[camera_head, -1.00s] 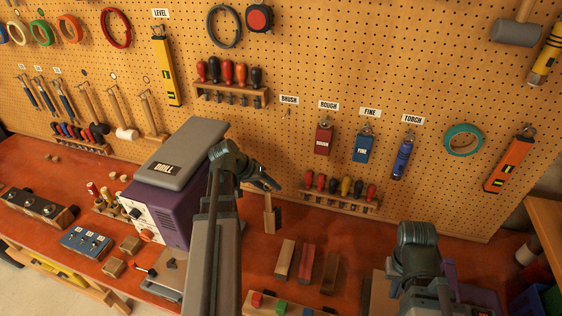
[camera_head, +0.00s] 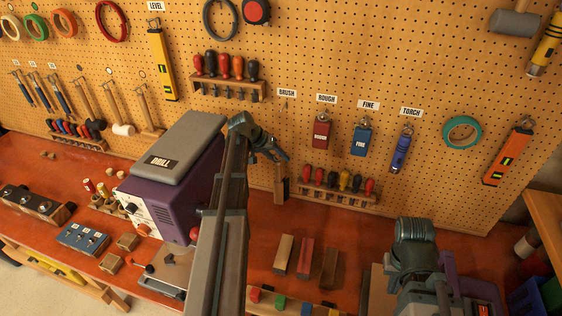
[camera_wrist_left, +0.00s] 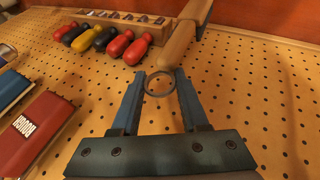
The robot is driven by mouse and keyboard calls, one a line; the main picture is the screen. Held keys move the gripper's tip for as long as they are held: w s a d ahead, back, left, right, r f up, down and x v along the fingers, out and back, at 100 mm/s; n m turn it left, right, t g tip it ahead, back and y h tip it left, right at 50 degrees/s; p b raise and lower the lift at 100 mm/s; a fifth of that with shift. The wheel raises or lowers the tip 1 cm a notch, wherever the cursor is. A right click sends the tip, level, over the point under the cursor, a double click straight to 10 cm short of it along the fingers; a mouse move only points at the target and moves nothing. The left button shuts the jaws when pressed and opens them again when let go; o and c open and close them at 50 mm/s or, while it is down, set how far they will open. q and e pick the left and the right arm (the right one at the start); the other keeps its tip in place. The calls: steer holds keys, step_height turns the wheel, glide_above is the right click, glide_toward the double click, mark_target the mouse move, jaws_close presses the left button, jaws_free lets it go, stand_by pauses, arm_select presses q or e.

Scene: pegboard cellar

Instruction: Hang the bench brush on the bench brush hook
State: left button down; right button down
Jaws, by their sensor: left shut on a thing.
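The bench brush (camera_head: 281,188) hangs below my left gripper (camera_head: 284,156), in front of the pegboard. In the left wrist view, the two blue fingers of my left gripper (camera_wrist_left: 158,92) are shut on the ring end (camera_wrist_left: 158,84) of the brush's wooden handle (camera_wrist_left: 181,42). The bench brush hook (camera_head: 286,105) is small, under the BRUSH label (camera_head: 287,93), above and slightly right of the gripper. Nothing hangs on it. My right arm shows at the lower right; its fingertips are not visible.
The rough block (camera_head: 321,134) and fine block (camera_head: 361,141) hang right of the hook, then the torch (camera_head: 401,153). A screwdriver rack (camera_head: 338,193) is right of the brush. The drill case (camera_head: 180,150) stands left of my left arm. Pegboard around the hook is clear.

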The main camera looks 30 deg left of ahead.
mark_target(281, 180)
arm_select(q)
steer(key=f+b, duration=0.1)
steer(key=w+f+b, duration=0.2)
steer(key=shift+w+a+f, duration=0.2)
steer(key=shift+w+a, duration=0.05)
steer(key=shift+a, duration=0.05)
stand_by(0.3)
steer(key=shift+f+b, duration=0.15)
steer(key=shift+b, duration=0.15)
steer(key=shift+c, duration=2.1)
jaws_free()
